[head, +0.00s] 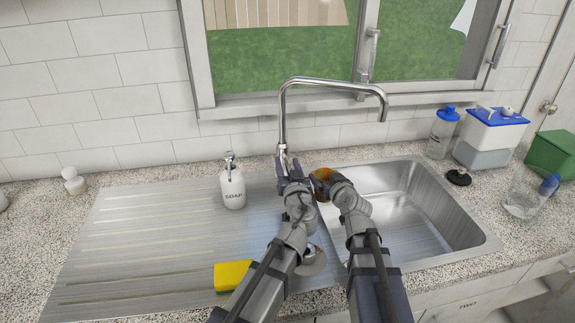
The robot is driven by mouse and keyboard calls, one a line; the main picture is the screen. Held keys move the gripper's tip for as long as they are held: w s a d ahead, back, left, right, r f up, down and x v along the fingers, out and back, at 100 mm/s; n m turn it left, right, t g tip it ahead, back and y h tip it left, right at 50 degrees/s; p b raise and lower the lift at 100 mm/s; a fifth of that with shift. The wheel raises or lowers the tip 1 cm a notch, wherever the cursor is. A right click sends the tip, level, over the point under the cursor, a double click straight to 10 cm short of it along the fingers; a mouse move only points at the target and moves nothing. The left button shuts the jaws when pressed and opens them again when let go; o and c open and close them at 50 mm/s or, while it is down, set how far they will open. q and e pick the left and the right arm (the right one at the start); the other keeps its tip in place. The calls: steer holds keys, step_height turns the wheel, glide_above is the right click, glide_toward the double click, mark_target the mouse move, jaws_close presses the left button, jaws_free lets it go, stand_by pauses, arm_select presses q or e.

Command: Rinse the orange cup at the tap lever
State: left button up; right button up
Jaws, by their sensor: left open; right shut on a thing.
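The orange cup (321,188) is at the left edge of the sink, held by my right gripper (327,178), which is shut on it. The gripper hides part of the cup, and its contents cannot be made out. The chrome tap (283,115) rises behind the sink, and its spout ends over the basin, to the right of and above the cup. My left gripper (289,168) is open at the foot of the tap. It hides most of the lever there, so I cannot tell whether they touch. No running water shows below the spout.
The sink basin (418,205) is empty. A soap bottle (233,188) and a yellow sponge (231,275) are on the drainboard (140,230). A blue-lidded bottle (441,135), a blue-lidded container (490,140), a black stopper (458,177) and a clear bottle (525,195) stand right.

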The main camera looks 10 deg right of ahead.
arm_select(q)
steer(key=shift+c, duration=0.3)
jaws_close()
stand_by(1.0)
